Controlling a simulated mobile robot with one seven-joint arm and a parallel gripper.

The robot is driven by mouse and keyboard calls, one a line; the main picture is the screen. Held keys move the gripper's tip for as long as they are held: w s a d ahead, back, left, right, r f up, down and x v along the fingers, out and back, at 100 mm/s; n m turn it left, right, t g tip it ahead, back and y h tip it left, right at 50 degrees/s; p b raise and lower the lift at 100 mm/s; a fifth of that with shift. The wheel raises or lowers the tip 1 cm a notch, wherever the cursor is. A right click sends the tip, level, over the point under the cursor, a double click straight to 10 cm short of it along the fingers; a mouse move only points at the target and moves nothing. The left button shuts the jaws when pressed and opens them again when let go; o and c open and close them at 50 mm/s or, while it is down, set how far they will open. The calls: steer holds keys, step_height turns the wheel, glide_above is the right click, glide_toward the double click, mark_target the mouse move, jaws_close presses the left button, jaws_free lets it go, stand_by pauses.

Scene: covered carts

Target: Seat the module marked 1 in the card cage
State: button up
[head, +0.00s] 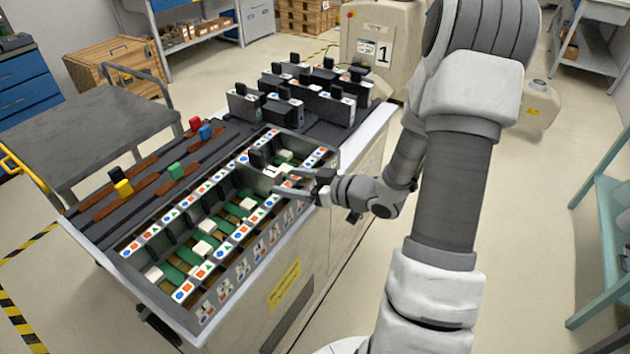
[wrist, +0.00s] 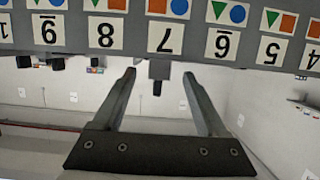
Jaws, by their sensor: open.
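The card cage (head: 252,268) is a long open bay in the cart top, with green boards, white blocks and symbol-marked rails. A grey module (head: 259,178) with a black handle stands in its far part; its small label looks like a 1. I cannot tell how deep it sits. My gripper (head: 283,182) is open just right of this module, with its fingers pointing toward it. In the wrist view, the open fingers (wrist: 158,84) flank a dark handle-like piece (wrist: 158,70), below an upside-down numbered strip (wrist: 140,50); I see no contact.
Several grey modules with black handles (head: 283,110) stand on the cart's far end. Red, blue, green, yellow and black knobs (head: 176,171) sit on brown slide tracks left of the cage. A grey flat trolley (head: 95,125) stands close left.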

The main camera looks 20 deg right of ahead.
steer(key=v, duration=0.6)
steer(key=shift+s+d+p, duration=0.2)
steer(key=shift+s+p, duration=0.1)
steer(key=shift+p, duration=0.1)
steer(key=shift+r, duration=0.15)
step_height(320, 180, up, 9)
steer(key=s+d+m+g+h+p, duration=0.1)
steer(key=m+g+h+p, duration=0.3)
steer(key=h, duration=0.6)
steer(key=s+a+r+m+g+y+p, duration=0.1)
steer(key=s+a+r, duration=0.4)
steer(key=s+r, duration=0.2)
steer(key=s+a+r+m+g+p, duration=0.1)
steer(key=s+a+r+p, duration=0.1)
steer(key=s+a+r, duration=0.3)
steer(key=s+r, duration=0.3)
steer(key=s, duration=0.1)
steer(key=shift+s+a+m+g+y+p, duration=0.15)
steer(key=shift+s+m+g+y+p, duration=0.15)
steer(key=shift+m+y, duration=0.1)
